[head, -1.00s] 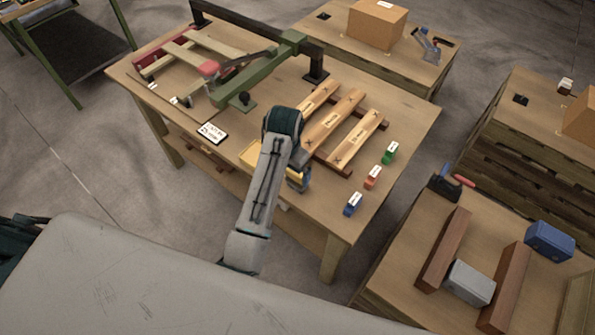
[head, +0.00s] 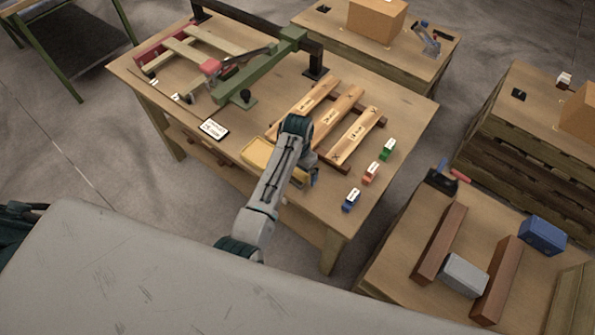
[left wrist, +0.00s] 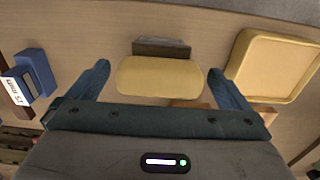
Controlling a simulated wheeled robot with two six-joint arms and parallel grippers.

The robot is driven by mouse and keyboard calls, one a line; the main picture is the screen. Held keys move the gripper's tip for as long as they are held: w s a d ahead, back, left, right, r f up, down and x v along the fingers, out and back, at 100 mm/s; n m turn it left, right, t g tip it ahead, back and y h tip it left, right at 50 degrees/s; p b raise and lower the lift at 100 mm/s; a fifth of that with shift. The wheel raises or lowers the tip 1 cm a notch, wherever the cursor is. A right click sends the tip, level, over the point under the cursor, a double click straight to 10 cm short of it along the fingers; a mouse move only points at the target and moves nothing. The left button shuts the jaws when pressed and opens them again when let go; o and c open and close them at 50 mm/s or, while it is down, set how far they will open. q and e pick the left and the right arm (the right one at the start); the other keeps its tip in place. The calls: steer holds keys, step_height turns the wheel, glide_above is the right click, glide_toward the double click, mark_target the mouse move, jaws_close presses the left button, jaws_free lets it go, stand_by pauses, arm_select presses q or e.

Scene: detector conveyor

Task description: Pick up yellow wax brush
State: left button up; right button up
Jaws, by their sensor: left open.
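The yellow wax brush (left wrist: 160,78) shows in the left wrist view as a rounded yellow block with a grey part (left wrist: 161,47) along its far side. It lies over the wooden table, between the lines of my two fingers. In the head view my arm mostly hides it. My left gripper (left wrist: 158,70) is open, with one finger to each side of the brush and a visible gap on both sides. In the head view the gripper (head: 312,178) is low over the table's front part, partly hidden by my wrist.
A yellow tray (left wrist: 235,70) is close to the right finger; it also shows in the head view (head: 250,157). Blue (head: 351,199), orange (head: 370,173) and green (head: 387,149) labelled blocks stand on the right. Wooden planks (head: 352,137) lie behind, with a green clamp arm (head: 262,66) farther back.

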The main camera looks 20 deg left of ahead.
arm_select(q)
steer(key=shift+f, duration=0.95)
steer(key=c, duration=1.1)
steer(key=shift+o, duration=0.2)
arm_select(e)
steer(key=shift+d+r, duration=0.15)
steer(key=shift+r, duration=0.15)
arm_select(q)
steer(key=shift+w+r, duration=0.1)
